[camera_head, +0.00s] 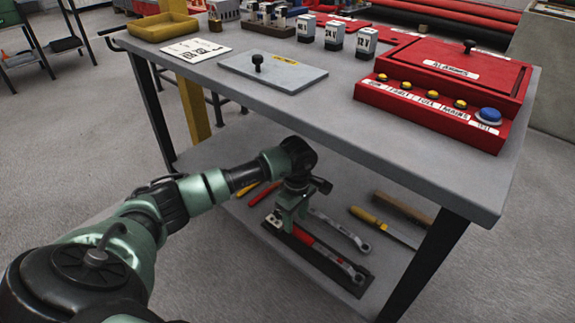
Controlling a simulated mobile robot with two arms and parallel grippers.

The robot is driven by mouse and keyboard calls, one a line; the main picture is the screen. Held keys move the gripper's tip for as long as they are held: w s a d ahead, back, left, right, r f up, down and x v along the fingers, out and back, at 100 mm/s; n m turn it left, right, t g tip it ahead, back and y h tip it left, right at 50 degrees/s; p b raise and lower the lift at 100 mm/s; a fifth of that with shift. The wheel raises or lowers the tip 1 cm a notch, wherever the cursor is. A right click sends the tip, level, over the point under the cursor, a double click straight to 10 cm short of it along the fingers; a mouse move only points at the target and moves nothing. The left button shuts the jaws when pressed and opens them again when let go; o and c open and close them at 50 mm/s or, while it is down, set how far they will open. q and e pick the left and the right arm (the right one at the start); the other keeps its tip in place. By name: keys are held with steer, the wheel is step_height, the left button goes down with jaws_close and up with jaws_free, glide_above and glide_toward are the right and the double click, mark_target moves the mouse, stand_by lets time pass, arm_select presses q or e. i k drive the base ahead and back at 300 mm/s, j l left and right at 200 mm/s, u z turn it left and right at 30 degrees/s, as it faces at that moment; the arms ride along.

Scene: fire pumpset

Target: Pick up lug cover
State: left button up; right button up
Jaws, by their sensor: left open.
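A flat grey plate (285,80) with a black knob and a small yellow label lies on the tabletop left of the middle. It looks like the lug cover, but its label is too small to read surely. My left gripper (284,217) points down in front of the table's front edge, lower than the tabletop and well apart from the plate. It is open. In the picture it overlaps a red-handled tool (318,249) on the lower shelf; I cannot tell whether they touch. My right gripper is out of view.
A red alarms panel (455,75) with buttons and a knobbed lid fills the table's right side. Small labelled blocks (334,36), a white card (182,52) and a yellow tray (163,27) stand behind or left. More tools lie on the lower shelf (225,160).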

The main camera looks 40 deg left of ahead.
mark_target(290, 77)
steer(key=u, duration=1.2)
